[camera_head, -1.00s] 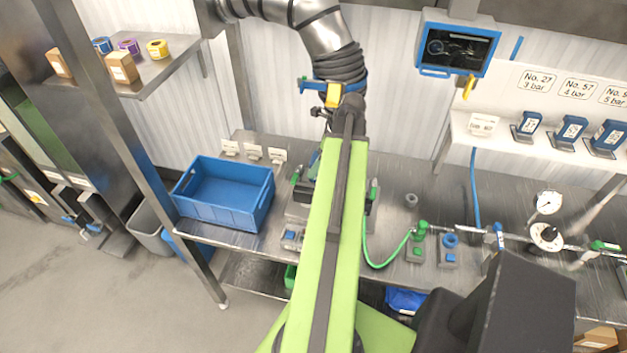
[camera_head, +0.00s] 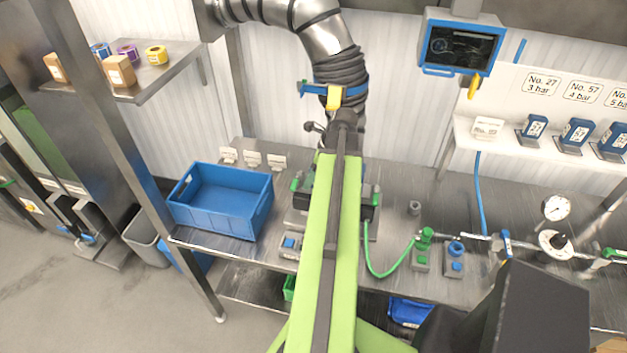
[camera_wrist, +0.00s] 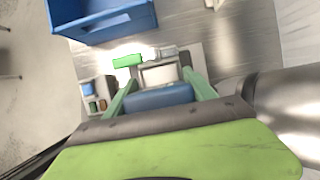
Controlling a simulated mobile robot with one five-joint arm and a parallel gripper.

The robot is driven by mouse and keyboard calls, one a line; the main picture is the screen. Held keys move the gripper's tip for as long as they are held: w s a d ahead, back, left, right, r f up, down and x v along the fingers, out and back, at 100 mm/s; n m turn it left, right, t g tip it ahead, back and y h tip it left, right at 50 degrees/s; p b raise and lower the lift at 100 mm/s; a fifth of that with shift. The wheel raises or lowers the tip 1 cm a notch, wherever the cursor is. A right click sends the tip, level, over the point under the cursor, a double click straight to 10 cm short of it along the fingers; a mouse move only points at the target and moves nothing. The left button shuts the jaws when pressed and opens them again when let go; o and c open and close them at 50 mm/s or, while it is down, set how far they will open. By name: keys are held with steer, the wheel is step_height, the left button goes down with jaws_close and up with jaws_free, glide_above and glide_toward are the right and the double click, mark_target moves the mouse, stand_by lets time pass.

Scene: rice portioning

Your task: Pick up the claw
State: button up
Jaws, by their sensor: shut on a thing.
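My gripper (camera_wrist: 160,78) shows in the wrist view as two green fingers on either side of a blue piece (camera_wrist: 158,98). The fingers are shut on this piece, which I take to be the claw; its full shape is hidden. Past the fingertips is a grey station with a pale block (camera_wrist: 160,73) and a green clamp part (camera_wrist: 127,61). In the head view my green arm covers the gripper and the held piece, and the station's green part (camera_head: 297,182) shows to the left of the arm.
A blue crate (camera_head: 222,200) stands on the steel bench left of the arm. A flexible metal duct (camera_head: 335,65) hangs close behind the arm. Right of it are a green hose (camera_head: 385,270), small button boxes (camera_head: 452,262) and a pressure gauge (camera_head: 556,207).

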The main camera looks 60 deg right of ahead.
jaws_close()
